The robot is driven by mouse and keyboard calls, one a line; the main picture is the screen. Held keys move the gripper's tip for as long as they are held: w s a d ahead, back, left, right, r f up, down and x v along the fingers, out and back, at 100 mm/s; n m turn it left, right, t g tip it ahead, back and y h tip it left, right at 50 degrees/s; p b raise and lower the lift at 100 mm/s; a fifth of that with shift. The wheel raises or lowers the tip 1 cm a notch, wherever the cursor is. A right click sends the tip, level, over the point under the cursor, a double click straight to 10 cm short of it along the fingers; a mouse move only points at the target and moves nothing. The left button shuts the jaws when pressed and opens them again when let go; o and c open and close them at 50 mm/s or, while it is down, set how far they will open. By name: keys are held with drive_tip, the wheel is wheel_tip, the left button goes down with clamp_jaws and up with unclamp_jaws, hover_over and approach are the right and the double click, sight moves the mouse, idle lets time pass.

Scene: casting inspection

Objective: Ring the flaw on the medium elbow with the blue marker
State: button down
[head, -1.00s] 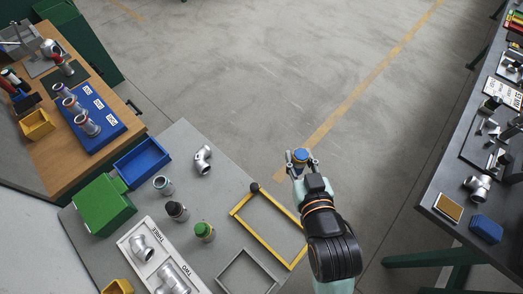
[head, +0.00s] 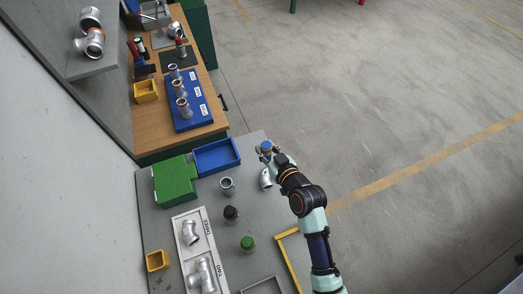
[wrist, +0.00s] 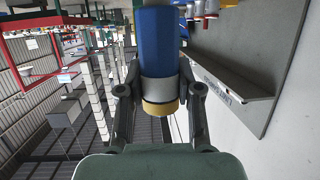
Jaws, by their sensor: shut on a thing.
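My gripper (head: 266,152) is shut on the blue marker (head: 267,146), holding it clear of the table's far edge. In the wrist view, the blue marker (wrist: 157,45) stands between the fingers (wrist: 160,95), with a grey collar and a tan end. A loose silver elbow (head: 265,181) lies on the grey table just below my gripper in the head view, apart from it. Other silver elbows lie in the white tray, in slots labelled THREE (head: 190,232) and TWO (head: 202,272). I cannot tell by size which is the medium one, and no flaw is visible.
On the grey table (head: 165,222) stand a green box (head: 174,181), a blue bin (head: 217,156), a silver fitting (head: 227,186), a black-topped marker (head: 231,213) and a green-topped marker (head: 247,243). A yellow frame (head: 289,265) lies right. Open floor lies beyond the table.

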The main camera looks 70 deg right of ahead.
drive_tip(key=shift+w, duration=0.1)
drive_tip(key=shift+a+f, duration=0.1)
drive_tip(key=shift+f, duration=0.2)
wheel_tip(320, 180, down, 6)
drive_tip(key=b, duration=0.5)
drive_tip(key=shift+r, duration=0.25)
drive_tip(key=shift+f+b, duration=0.7)
idle(1.3)
wheel_tip(320, 180, up, 7)
drive_tip(key=p, duration=0.6)
drive_tip(key=shift+r+p, duration=0.15)
drive_tip(key=shift+p, duration=0.15)
